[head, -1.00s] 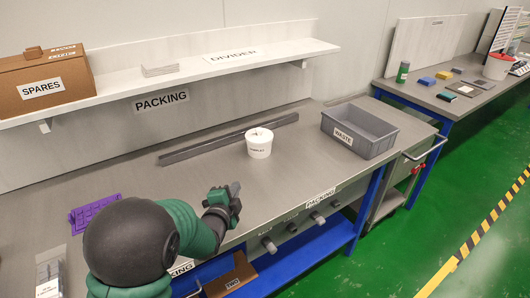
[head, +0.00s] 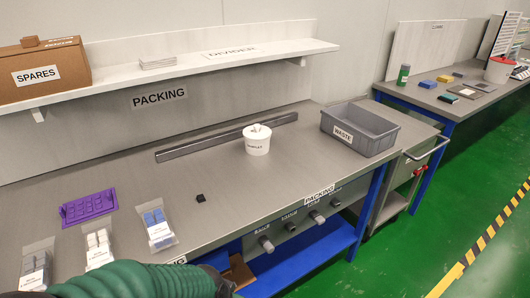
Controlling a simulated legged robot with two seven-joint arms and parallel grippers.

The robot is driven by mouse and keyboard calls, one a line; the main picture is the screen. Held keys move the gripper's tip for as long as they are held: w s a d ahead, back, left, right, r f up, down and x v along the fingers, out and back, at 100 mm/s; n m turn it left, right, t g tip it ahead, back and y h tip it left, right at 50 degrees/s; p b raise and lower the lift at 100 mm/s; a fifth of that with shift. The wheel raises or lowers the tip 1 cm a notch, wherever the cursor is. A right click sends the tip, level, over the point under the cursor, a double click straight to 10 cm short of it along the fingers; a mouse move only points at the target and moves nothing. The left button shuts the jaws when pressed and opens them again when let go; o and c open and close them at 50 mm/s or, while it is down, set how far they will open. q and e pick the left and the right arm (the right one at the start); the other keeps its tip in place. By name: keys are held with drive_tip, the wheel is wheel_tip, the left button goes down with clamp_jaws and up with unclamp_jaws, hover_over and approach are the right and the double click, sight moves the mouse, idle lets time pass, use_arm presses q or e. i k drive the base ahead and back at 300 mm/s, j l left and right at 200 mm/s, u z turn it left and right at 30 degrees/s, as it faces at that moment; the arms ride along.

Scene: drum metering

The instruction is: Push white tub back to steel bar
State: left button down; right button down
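The long steel bar (head: 226,137) lies along the back of the bench. The tub is at the bar's right half, on its front side; whether they touch I cannot tell. A green arm of mine crosses the bottom left of the head view. Its gripper is low near the bench's front edge, mostly out of sight, well away from the tub. My other gripper is not seen.
A grey WASTE bin (head: 383,131) stands right of the tub. A small black block (head: 200,198) lies mid-bench. A purple tray (head: 88,207) and several bags, one with blue items (head: 157,226), lie at left. Bench between block and tub is clear. A shelf (head: 190,68) runs above.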

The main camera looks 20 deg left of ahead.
sight(261, 147)
drive_tip(key=i+l+u, duration=0.45)
drive_tip(key=i+l, duration=0.3)
